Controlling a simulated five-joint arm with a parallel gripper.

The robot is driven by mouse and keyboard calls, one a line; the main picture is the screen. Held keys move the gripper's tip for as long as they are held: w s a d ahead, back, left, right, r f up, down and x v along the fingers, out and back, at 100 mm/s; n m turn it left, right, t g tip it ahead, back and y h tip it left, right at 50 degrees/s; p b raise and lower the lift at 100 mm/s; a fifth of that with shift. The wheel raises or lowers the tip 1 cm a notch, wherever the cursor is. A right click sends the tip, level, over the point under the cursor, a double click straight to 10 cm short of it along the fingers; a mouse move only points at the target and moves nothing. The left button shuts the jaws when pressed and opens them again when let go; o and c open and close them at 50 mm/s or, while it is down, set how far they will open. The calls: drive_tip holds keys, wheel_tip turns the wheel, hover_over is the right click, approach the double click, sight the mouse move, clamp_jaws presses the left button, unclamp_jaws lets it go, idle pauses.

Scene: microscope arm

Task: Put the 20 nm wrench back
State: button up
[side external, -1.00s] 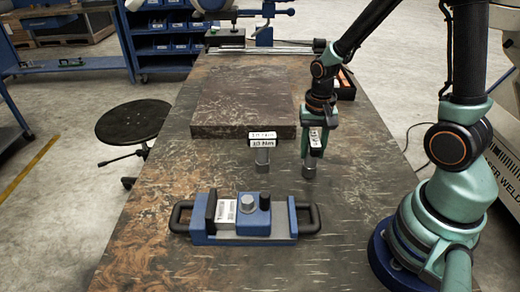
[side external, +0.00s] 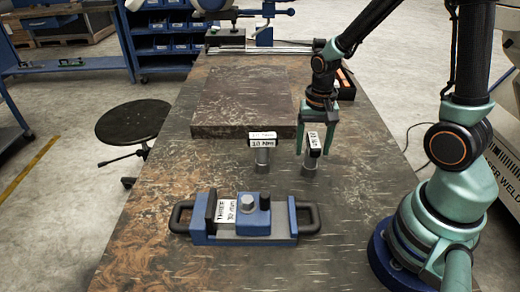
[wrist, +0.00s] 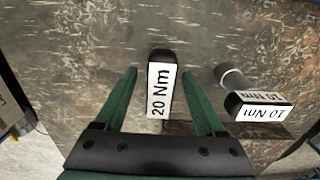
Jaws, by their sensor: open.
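The 20 Nm wrench (side external: 312,160) stands upright on the table, its dark head carrying a white label. In the wrist view its "20 Nm" label (wrist: 159,90) faces up between my fingers. My gripper (side external: 315,152) is open above and around the wrench head. In the wrist view the fingers (wrist: 159,72) lie on either side of the head with a gap on each side. The 10 Nm wrench (side external: 261,155) stands to the left in the side view, and on the right in the wrist view (wrist: 266,108).
A blue fixture with black handles (side external: 283,225) sits on the near part of the table. A dark flat slab (side external: 240,100) lies behind the wrenches. A dark box (side external: 345,88) is at the back right. The table's left front is clear.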

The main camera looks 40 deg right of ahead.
wheel_tip(320, 180, up, 10)
drive_tip(key=shift+r, duration=0.25)
drive_tip(key=shift+a+r, duration=0.15)
drive_tip(key=shift+r, duration=0.2)
drive_tip(key=s+a+r+n+t, duration=0.2)
drive_tip(key=a+r+n+t, duration=0.3)
drive_tip(key=n, duration=0.4)
drive_tip(key=shift+s+r+t, duration=0.25)
drive_tip(key=shift+r+t, duration=0.05)
drive_tip(key=shift+r, duration=0.6)
drive_tip(key=shift+a, duration=0.1)
